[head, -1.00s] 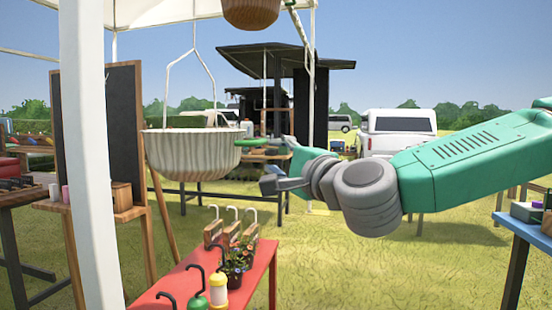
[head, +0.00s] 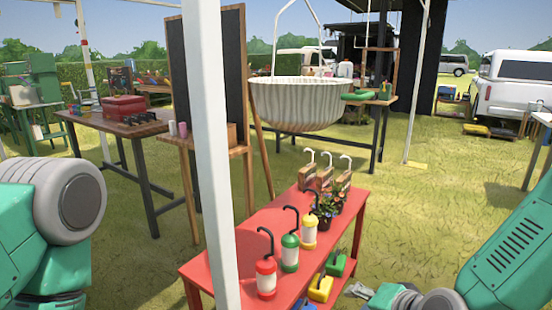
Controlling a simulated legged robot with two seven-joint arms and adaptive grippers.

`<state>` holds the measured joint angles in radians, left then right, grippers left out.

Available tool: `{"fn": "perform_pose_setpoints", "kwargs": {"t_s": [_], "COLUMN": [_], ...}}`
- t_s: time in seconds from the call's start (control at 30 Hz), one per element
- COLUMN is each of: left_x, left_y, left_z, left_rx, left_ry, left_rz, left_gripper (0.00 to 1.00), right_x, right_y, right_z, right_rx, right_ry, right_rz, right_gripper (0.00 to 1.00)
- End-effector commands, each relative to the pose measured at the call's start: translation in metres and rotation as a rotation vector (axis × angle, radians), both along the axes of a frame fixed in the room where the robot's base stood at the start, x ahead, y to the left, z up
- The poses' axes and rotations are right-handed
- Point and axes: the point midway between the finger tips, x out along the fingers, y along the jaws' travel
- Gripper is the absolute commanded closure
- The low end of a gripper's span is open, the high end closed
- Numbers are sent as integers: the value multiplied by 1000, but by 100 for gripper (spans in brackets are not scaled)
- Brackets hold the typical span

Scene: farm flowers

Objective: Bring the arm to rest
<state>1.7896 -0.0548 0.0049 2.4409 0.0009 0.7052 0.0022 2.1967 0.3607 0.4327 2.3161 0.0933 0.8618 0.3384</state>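My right arm (head: 510,250) comes in at the lower right, with its forearm sloping down to the wrist at the bottom edge. My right gripper (head: 360,290) shows small and grey low in the picture, just right of the red table (head: 245,245). It appears to hold nothing, but its finger opening is too small to tell. My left arm (head: 50,215) shows at the lower left edge, with a grey joint and green links. My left gripper is out of the picture.
A ribbed hanging basket (head: 298,105) hangs beyond the red table. A white post (head: 208,150) rises in front. Open grass (head: 430,190) lies to the right.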

Motion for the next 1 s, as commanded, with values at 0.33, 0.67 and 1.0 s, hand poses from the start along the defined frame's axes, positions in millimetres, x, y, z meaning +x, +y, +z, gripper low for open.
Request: {"fn": "perform_pose_setpoints", "kwargs": {"t_s": [0.33, 0.67, 1.0], "left_x": [0, 0, 0], "left_y": [0, 0, 0], "left_z": [44, 55, 54], "left_rx": [0, 0, 0], "left_ry": [0, 0, 0], "left_rz": [0, 0, 0], "left_gripper": [60, 60, 60], "right_x": [-198, -277, -276], "right_y": [-70, -114, -114], "right_z": [-138, -154, -154], "right_rx": [-493, -648, -647], "right_ry": [459, 629, 628], "right_rz": [460, 674, 672], "right_gripper": [68, 68, 68]}}
